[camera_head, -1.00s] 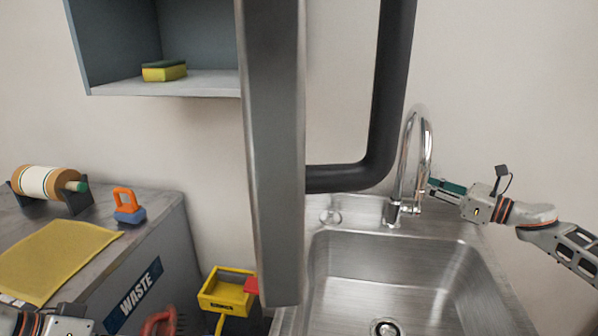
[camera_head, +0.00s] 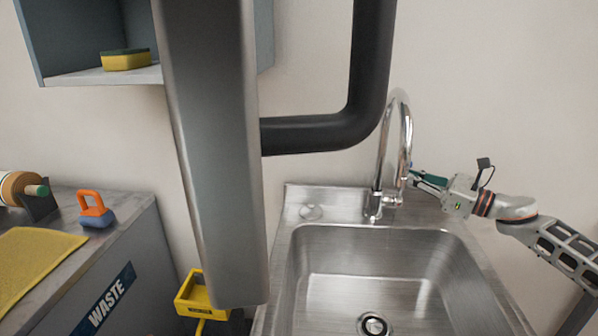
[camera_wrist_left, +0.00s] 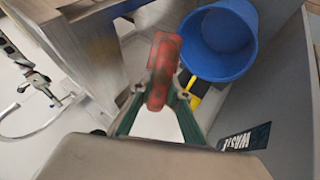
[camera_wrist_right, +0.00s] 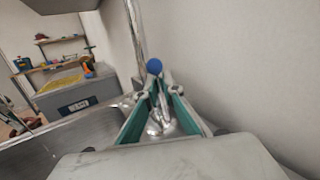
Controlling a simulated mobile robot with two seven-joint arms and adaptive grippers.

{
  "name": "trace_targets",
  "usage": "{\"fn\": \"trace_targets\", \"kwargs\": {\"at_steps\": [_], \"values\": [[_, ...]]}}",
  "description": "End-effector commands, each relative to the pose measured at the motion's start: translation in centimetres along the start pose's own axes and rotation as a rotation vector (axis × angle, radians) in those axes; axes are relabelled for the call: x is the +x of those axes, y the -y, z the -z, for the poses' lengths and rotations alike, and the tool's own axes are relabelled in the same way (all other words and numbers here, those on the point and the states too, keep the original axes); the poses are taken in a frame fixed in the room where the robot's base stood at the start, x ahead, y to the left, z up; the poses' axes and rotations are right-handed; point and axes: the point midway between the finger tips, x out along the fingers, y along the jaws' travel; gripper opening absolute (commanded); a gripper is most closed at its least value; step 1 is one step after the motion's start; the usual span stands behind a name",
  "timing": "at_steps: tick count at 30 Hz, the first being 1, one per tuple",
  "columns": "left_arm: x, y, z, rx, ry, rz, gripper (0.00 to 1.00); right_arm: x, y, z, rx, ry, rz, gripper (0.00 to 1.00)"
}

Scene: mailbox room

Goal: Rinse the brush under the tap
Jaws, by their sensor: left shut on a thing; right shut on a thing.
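The chrome tap (camera_head: 393,150) stands at the back of the steel sink (camera_head: 455,250); no water shows. My right gripper (camera_head: 413,178) is at the right side of the tap. In the right wrist view its green fingers (camera_wrist_right: 155,88) close around a lever with a blue round end (camera_wrist_right: 154,66), with chrome below. My left gripper (camera_wrist_left: 163,88) shows only in the left wrist view. It is shut on a red, rounded piece (camera_wrist_left: 163,60), seemingly the brush's handle. The bristles cannot be made out.
A grey post and black pipe (camera_head: 365,80) cross the view ahead of the sink's left side. A waste cabinet (camera_head: 130,265) with an orange-and-blue tool (camera_head: 96,212) is left. A yellow container (camera_head: 197,296) and blue bucket (camera_wrist_left: 250,50) are low down. The basin is clear.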

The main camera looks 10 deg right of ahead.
Motion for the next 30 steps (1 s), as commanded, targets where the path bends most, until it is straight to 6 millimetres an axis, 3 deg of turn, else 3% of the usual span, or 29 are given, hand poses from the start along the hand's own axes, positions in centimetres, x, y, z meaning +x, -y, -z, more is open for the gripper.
{"fn": "trace_targets", "kwargs": {"at_steps": [10,12,13,23,30], "values": [[0.2,0.1,-0.1,-0.002,0.002,0.000,0.00,-0.1,-0.1,0.0,-0.013,0.005,0.000,0.00],[0.2,0.1,-0.1,-0.002,0.002,0.000,0.00,-0.1,-0.1,-0.1,-0.013,0.005,0.000,0.22],[0.2,0.1,-0.1,-0.002,0.002,0.000,0.00,-0.1,-0.1,-0.1,-0.013,0.005,0.000,0.24],[0.2,0.2,-0.2,-0.002,0.003,0.000,0.00,-0.2,-0.1,0.0,-0.011,0.004,0.001,0.24],[0.2,0.2,-0.2,-0.002,0.003,0.000,0.00,-2.3,-0.1,0.2,-0.010,0.002,0.002,0.24]]}}
